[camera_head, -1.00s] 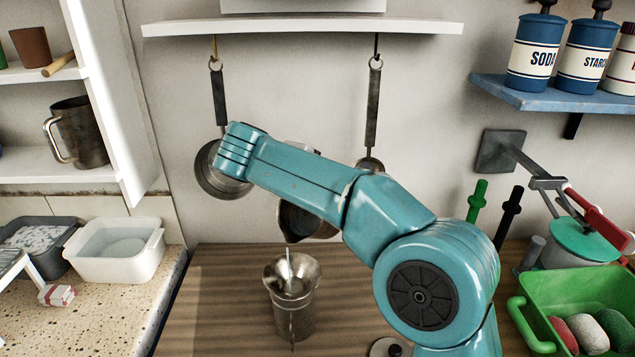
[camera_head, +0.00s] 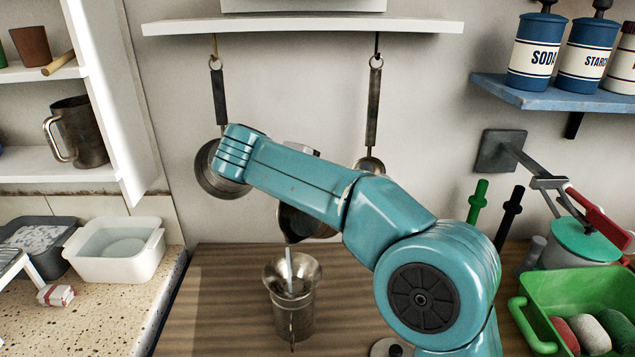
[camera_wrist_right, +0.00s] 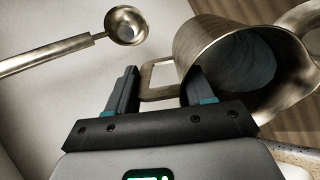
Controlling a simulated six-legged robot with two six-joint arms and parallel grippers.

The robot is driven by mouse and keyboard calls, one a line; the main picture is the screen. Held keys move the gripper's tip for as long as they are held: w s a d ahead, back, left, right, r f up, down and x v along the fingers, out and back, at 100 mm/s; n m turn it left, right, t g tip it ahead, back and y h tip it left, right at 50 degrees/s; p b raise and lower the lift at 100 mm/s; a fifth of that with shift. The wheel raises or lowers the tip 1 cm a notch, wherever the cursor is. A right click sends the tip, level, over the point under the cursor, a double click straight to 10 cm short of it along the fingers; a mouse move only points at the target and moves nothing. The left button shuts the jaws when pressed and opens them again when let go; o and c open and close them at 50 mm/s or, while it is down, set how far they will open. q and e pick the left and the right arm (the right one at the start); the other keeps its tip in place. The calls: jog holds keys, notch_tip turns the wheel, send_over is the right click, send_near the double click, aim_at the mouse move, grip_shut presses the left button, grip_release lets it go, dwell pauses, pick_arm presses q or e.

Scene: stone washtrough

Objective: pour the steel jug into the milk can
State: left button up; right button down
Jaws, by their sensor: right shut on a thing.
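The steel jug (camera_head: 297,224) is tilted, with its lip down to the left, above the milk can. My right arm hides much of it in the head view. The milk can (camera_head: 293,312) stands upright on the wooden counter, with a flared mouth. A pale stream (camera_head: 288,262) falls from the jug's lip into the can's mouth. In the right wrist view, my right gripper (camera_wrist_right: 160,92) is shut on the handle of the jug (camera_wrist_right: 198,48), with dark liquid inside. A metal rim beyond it (camera_wrist_right: 303,20) seems to be the can's. My left gripper is out of view.
A green tub (camera_head: 540,325) with rounded items is at the right. A white basin (camera_head: 117,255) sits on the speckled counter at the left. The wood left of the can is clear.

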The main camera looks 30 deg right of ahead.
jog(key=shift+s+a+f+b, duration=0.1)
jog(key=shift+a+b, duration=0.15)
jog(key=shift+b, duration=0.3)
jog(key=shift+s+a+h+b, duration=0.1)
jog(key=shift+h+b, duration=0.2)
jog(key=shift+h, duration=0.1)
dwell(0.7)
jog(key=shift+s+a+f+t+h+b, duration=0.1)
jog(key=shift+a+t+h+b, duration=0.25)
jog(key=shift+b, duration=0.5)
jog(key=shift+s+a+b, duration=0.1)
jog(key=shift+b, duration=0.2)
dwell(0.6)
